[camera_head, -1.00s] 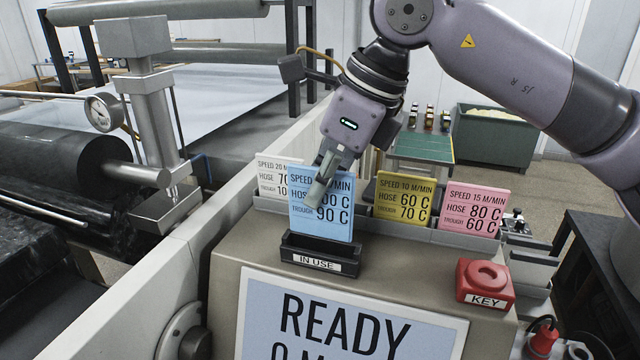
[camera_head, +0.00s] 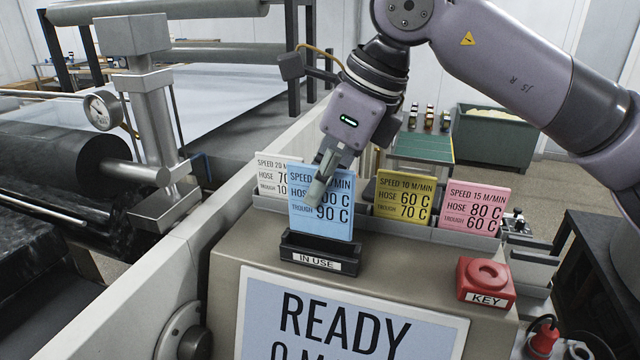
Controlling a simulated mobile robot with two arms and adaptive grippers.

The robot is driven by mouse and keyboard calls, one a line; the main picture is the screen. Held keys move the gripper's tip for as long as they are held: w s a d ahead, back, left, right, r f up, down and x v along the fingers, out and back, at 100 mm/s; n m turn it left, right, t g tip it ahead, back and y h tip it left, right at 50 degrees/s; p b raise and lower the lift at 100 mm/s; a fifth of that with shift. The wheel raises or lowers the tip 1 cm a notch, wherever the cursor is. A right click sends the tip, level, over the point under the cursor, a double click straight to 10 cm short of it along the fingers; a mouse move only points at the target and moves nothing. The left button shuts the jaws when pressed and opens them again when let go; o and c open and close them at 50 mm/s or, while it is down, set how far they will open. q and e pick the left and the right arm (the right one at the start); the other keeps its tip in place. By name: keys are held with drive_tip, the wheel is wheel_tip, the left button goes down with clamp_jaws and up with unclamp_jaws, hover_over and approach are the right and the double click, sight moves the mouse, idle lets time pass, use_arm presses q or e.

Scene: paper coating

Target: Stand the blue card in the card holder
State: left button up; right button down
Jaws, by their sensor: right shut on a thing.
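The blue card (camera_head: 335,219) is upright, with its lower edge at the black card holder (camera_head: 318,252) labelled "IN USE". I cannot tell how deep it sits in the slot. My right gripper (camera_head: 318,190) comes down from above and is shut on the blue card, with a finger in front of its face covering part of the print. My left gripper is not in view.
A rack behind holds a white card (camera_head: 275,175), a yellow card (camera_head: 403,197) and a pink card (camera_head: 473,209). A red key block (camera_head: 485,281) stands at the right of the console, above a "READY" screen (camera_head: 350,318). Rollers and a gauge (camera_head: 103,110) are at left.

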sight(310, 232)
drive_tip(key=shift+f+b, duration=1.9)
drive_tip(key=shift+f, duration=0.35)
drive_tip(key=c, duration=1.7)
unclamp_jaws()
drive_tip(key=shift+r, duration=0.1)
drive_tip(key=v, duration=1.2)
